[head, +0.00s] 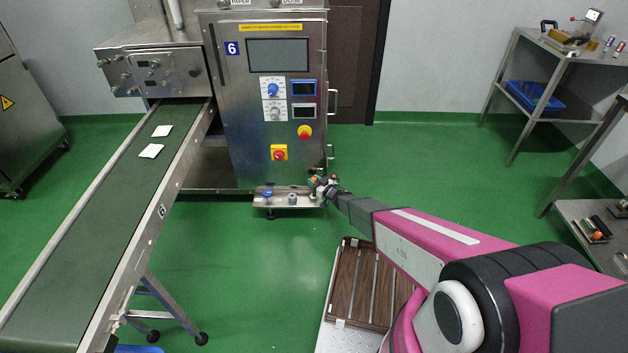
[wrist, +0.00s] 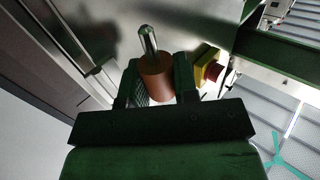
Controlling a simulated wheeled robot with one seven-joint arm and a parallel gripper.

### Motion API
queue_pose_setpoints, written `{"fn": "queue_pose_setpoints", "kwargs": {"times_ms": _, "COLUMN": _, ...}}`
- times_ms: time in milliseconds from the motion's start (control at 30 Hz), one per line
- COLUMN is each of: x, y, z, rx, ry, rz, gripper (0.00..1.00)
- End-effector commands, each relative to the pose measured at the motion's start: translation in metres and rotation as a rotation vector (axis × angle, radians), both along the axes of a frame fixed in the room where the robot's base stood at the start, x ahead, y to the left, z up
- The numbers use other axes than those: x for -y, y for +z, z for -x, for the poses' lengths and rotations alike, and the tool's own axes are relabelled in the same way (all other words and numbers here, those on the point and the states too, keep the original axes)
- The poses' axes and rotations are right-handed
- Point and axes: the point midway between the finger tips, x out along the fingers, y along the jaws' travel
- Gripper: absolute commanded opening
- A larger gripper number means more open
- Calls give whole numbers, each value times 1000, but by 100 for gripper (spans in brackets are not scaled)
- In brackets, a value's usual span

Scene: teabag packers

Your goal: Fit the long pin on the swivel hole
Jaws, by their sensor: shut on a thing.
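My gripper (wrist: 160,82) is shut on the long pin (wrist: 149,45), which has a bare steel shaft with a rounded tip and a copper-brown cylindrical grip (wrist: 155,78). The fingers clasp the brown grip from both sides, and the shaft points away from the gripper. In the head view my gripper (head: 324,188) is small and sits at the right end of a low steel ledge (head: 280,203) at the foot of the machine. The pin cannot be clearly told apart there. I cannot make out the swivel hole in either view.
The steel machine (head: 228,130) stands behind the ledge. A green conveyor (head: 110,215) runs at the left with two white packets. In the wrist view a red button on a yellow base (wrist: 207,70) shows beside the right finger. A slatted brown platform (head: 360,285) lies below my arm.

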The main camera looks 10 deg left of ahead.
Motion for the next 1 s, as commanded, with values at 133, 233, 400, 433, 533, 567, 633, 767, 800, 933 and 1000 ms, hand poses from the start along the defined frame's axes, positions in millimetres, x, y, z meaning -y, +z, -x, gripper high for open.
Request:
{"fn": "queue_pose_setpoints", "kwargs": {"times_ms": 133, "x": 0, "y": -15, "z": -1, "rx": -1, "ry": 0, "rz": 1, "gripper": 5}}
{"fn": "queue_pose_setpoints", "kwargs": {"times_ms": 233, "x": 0, "y": -23, "z": -1, "rx": 0, "ry": 0, "rz": 1, "gripper": 5}}
{"fn": "queue_pose_setpoints", "kwargs": {"times_ms": 400, "x": 0, "y": -34, "z": -1, "rx": 1, "ry": 0, "rz": 1, "gripper": 5}}
{"fn": "queue_pose_setpoints", "kwargs": {"times_ms": 433, "x": 0, "y": -36, "z": -1, "rx": 1, "ry": 0, "rz": 1, "gripper": 5}}
{"fn": "queue_pose_setpoints", "kwargs": {"times_ms": 533, "x": 0, "y": -39, "z": 0, "rx": 1, "ry": 1, "rz": 1, "gripper": 5}}
{"fn": "queue_pose_setpoints", "kwargs": {"times_ms": 567, "x": 0, "y": -39, "z": 0, "rx": 1, "ry": 1, "rz": 1, "gripper": 5}}
{"fn": "queue_pose_setpoints", "kwargs": {"times_ms": 633, "x": 0, "y": -40, "z": 0, "rx": 1, "ry": 1, "rz": 1, "gripper": 5}}
{"fn": "queue_pose_setpoints", "kwargs": {"times_ms": 767, "x": 0, "y": -39, "z": 0, "rx": 1, "ry": 0, "rz": 1, "gripper": 5}}
{"fn": "queue_pose_setpoints", "kwargs": {"times_ms": 800, "x": 0, "y": -39, "z": 0, "rx": 1, "ry": 0, "rz": 1, "gripper": 5}}
{"fn": "queue_pose_setpoints", "kwargs": {"times_ms": 933, "x": 0, "y": -39, "z": 0, "rx": 1, "ry": 0, "rz": 1, "gripper": 5}}
{"fn": "queue_pose_setpoints", "kwargs": {"times_ms": 1000, "x": 0, "y": -39, "z": 0, "rx": 1, "ry": 0, "rz": 1, "gripper": 5}}
